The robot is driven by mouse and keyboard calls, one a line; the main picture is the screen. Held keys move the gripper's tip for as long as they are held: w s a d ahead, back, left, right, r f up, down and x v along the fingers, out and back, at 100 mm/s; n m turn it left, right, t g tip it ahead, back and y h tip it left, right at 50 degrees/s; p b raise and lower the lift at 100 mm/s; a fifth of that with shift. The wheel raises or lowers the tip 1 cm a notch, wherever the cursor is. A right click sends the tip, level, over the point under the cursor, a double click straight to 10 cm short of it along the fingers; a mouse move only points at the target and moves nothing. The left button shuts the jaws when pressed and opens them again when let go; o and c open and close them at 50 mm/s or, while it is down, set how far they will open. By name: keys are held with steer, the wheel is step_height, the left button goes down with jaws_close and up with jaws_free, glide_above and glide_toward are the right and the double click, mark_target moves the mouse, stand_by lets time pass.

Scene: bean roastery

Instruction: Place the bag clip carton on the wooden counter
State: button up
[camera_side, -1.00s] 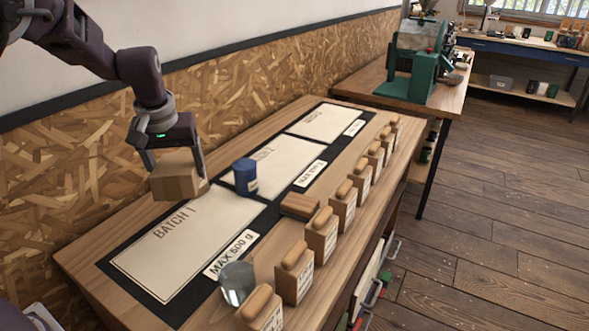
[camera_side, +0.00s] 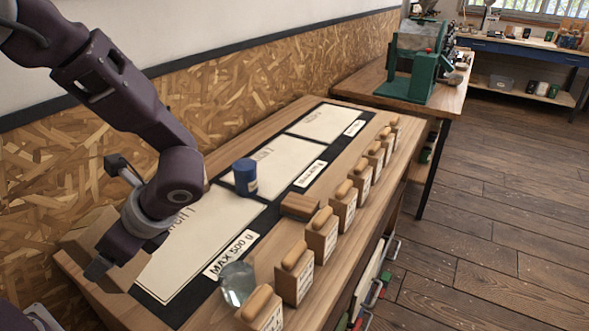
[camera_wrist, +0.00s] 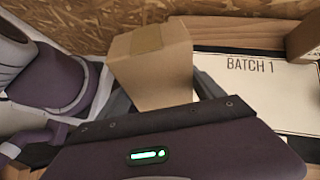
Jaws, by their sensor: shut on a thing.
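The bag clip carton, a plain brown cardboard box (camera_side: 88,234), is at the near left end of the wooden counter (camera_side: 272,238), beside the mat. My gripper (camera_side: 98,255) is shut on it and hides part of it in the side view. In the wrist view the carton (camera_wrist: 152,65) sits upright between the two fingers of my gripper (camera_wrist: 160,88). Whether its underside touches the counter or is just above it cannot be told.
A black-edged mat with a BATCH 1 panel (camera_wrist: 255,90) covers much of the counter. A blue canister (camera_side: 245,177), a wooden block (camera_side: 301,205), a glass (camera_side: 237,283) and several wooden boxes with rounded tops (camera_side: 321,237) stand on the counter. The OSB wall (camera_side: 60,170) is close behind.

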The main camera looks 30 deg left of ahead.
steer(key=r+m+t+y, duration=0.1)
steer(key=m, duration=0.1)
steer(key=w+r+m+t+y, duration=0.1)
steer(key=m+t, duration=0.1)
steer(key=shift+w+a, duration=0.2)
steer(key=w+m+t, duration=0.1)
steer(key=w+r+m+t, duration=0.1)
steer(key=m+t, duration=0.1)
steer(key=w+d+r+m+t+y, duration=0.1)
steer(key=t, duration=0.1)
steer(key=shift+r, duration=0.1)
steer(key=shift+y, duration=0.4)
step_height(320, 180, down, 4)
steer(key=shift+w+f, duration=0.1)
steer(key=shift+f, duration=0.05)
step_height(320, 180, down, 11)
steer(key=shift+r, duration=0.1)
steer(key=o, duration=1.6)
